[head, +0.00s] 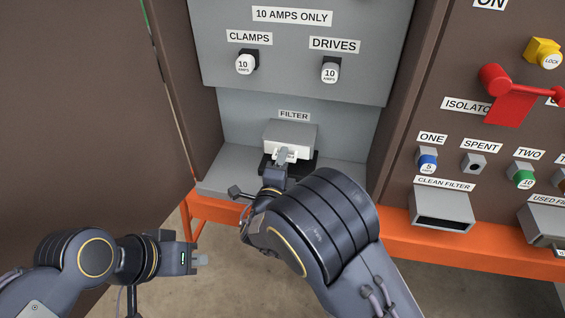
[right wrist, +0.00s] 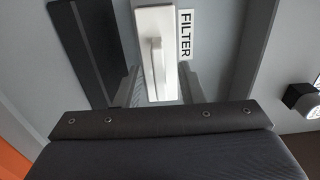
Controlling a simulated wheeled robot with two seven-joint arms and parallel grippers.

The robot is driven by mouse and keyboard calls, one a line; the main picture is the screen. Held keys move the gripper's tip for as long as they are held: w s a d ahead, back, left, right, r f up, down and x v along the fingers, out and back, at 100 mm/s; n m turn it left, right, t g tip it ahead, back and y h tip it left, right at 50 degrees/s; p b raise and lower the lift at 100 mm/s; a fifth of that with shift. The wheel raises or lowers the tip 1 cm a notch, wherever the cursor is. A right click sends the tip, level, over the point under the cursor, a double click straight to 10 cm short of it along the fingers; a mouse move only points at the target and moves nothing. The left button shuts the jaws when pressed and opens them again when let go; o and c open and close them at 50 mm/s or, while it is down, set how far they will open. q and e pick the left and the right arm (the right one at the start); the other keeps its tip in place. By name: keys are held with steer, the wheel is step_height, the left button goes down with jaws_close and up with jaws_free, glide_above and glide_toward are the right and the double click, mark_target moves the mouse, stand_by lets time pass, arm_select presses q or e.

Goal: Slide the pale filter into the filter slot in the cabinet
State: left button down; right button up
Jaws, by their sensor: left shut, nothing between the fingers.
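The pale filter (head: 295,154) shows its white front face at the front of the grey filter housing (head: 292,134) under the FILTER label. Its depth inside is hard to tell. In the right wrist view the white filter (right wrist: 145,22) has a narrow raised handle in its middle. My right gripper (head: 284,157) is directly in front of the filter. In the right wrist view its grey fingers (right wrist: 158,78) stand apart on either side of the handle, with gaps visible. My left gripper (head: 203,260) is shut and empty, low at the left, away from the cabinet.
A dark ledge (head: 304,164) lies under the housing. The CLAMPS (head: 245,63) and DRIVES (head: 330,70) fuses are above. The clean filter box (head: 455,207), fuse holders and red isolator handle (head: 493,78) are at right. An orange rail (head: 400,238) runs below. Open floor lies around my left gripper.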

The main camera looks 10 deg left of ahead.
steer(key=s+p, duration=0.1)
steer(key=s, duration=0.7)
steer(key=shift+a+p, duration=0.15)
steer(key=shift+p, duration=0.15)
steer(key=shift+w, duration=0.1)
stand_by(0.5)
